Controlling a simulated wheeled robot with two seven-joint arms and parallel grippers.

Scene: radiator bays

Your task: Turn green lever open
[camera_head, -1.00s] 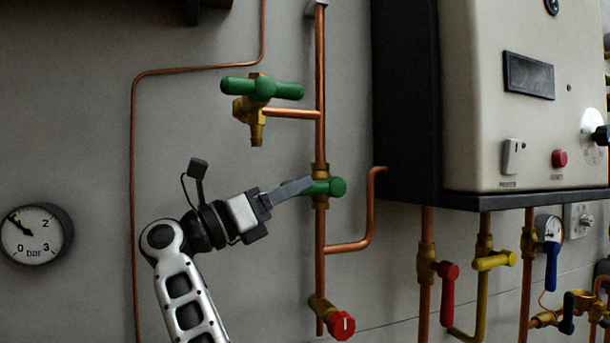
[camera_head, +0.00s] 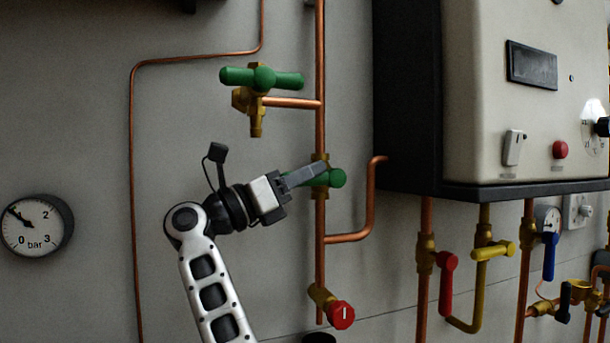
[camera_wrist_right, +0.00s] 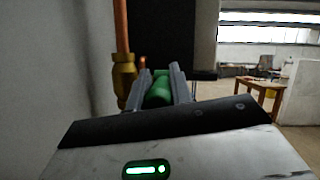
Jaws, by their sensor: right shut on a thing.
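The green lever (camera_head: 337,178) sits on a brass valve on the vertical copper pipe, below the green-handled tap. My right gripper (camera_head: 318,170) reaches it from the left and is shut on it; the fingers cover the lever's left part. In the right wrist view the green lever (camera_wrist_right: 158,92) lies between the two fingers of my right gripper (camera_wrist_right: 166,85), with the brass valve body (camera_wrist_right: 124,78) just left of it. My left gripper is not in view.
A tap with a green T-handle (camera_head: 262,78) sits above. A red knob (camera_head: 341,315) is below on the same pipe. The boiler (camera_head: 470,100) stands right, with red (camera_head: 447,285) and yellow (camera_head: 493,250) levers under it. A pressure gauge (camera_head: 36,226) is at left.

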